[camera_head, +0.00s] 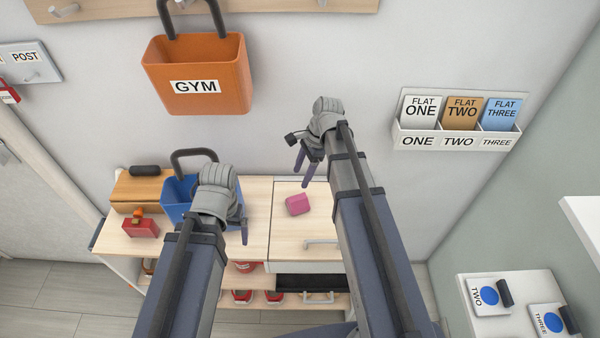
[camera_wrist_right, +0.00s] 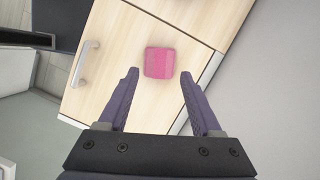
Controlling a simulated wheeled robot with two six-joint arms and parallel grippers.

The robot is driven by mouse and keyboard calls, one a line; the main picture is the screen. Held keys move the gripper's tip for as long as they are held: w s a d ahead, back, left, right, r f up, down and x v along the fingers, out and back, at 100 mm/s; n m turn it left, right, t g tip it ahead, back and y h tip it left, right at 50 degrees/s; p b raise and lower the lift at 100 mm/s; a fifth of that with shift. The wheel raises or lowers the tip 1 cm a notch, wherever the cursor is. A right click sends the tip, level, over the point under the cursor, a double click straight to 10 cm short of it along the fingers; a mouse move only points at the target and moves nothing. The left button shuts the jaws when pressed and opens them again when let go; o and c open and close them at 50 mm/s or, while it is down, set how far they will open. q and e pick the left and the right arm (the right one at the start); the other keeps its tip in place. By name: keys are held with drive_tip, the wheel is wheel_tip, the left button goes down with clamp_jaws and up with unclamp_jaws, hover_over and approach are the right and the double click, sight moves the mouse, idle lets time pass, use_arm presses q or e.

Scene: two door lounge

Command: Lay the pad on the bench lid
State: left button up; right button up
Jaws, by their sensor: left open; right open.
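The bench lid (camera_head: 290,228) is a pale wood panel with a metal handle (camera_head: 321,243). A pink block (camera_head: 297,204) lies on it. No other clear pad shows; I cannot tell if this block is the pad. My right gripper (camera_head: 303,174) is open and empty, above the back of the lid. In the right wrist view the pink block (camera_wrist_right: 160,62) appears between and beyond the open fingertips (camera_wrist_right: 158,75), apart from them. My left gripper (camera_head: 238,230) is open in front of the blue bin (camera_head: 178,192); one finger is partly hidden.
An orange GYM bin (camera_head: 200,75) hangs on the wall above. A red object (camera_head: 141,228) and a wooden box (camera_head: 140,190) stand left on the bench. A dark open compartment (camera_head: 305,282) is below the lid. A card rack (camera_head: 455,125) is at right.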

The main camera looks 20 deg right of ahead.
drive_tip(key=s+a+n+h, duration=0.4)
drive_tip(key=s+a+n, duration=0.8)
drive_tip(key=n, duration=0.8)
drive_tip(key=shift+s+f+n+h, duration=0.4)
drive_tip(key=shift+s+f, duration=0.05)
drive_tip(key=shift+s, duration=0.8)
